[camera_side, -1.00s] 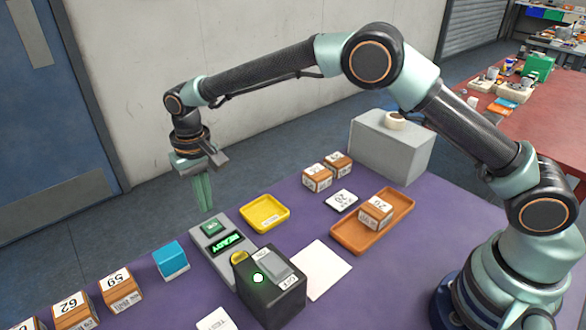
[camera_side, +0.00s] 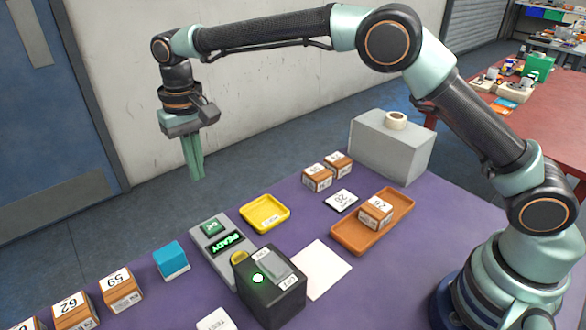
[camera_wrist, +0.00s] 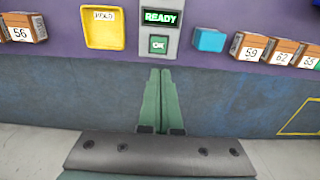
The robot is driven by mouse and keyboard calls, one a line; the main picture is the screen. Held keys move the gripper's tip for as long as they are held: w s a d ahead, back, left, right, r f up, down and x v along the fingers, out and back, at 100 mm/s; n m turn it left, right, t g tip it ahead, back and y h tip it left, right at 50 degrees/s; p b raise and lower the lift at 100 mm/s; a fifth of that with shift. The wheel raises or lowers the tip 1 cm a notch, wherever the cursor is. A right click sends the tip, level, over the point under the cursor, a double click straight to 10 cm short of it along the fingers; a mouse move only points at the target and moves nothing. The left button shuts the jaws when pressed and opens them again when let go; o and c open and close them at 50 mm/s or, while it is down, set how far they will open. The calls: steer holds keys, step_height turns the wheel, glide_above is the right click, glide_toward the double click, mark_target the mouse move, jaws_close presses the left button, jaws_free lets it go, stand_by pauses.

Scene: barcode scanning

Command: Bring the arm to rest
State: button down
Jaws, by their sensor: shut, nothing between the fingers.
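My gripper (camera_side: 193,177) hangs with its green fingers pointing down, past the far edge of the purple table and above floor level. In the wrist view its two fingers (camera_wrist: 160,73) are together with nothing between them. The scanner console (camera_side: 217,243) lies on the table below and to the right of it. Its green display reads READY, which also shows in the wrist view (camera_wrist: 159,17). A black box with a lit round spot (camera_side: 270,290) stands at the console's near end.
A yellow tray (camera_side: 265,214), a blue block (camera_side: 171,261) and several numbered boxes (camera_side: 121,289) sit on the table. An orange tray (camera_side: 345,238) holds one box (camera_side: 375,214). A grey block with a tape roll (camera_side: 392,150) stands at the back. The air around my gripper is clear.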

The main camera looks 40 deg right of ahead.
steer(key=s+d+r+t, duration=0.1)
steer(key=s+d+r, duration=0.3)
steer(key=d+r, duration=0.25)
steer(key=s+d+r+t, duration=0.2)
steer(key=s+d+r, duration=0.25)
steer(key=d, duration=0.35)
steer(key=s+d+f+t, duration=0.2)
steer(key=s+d, duration=0.8)
steer(key=s, duration=0.2)
steer(key=shift+s+f, duration=0.2)
steer(key=shift+f, duration=0.15)
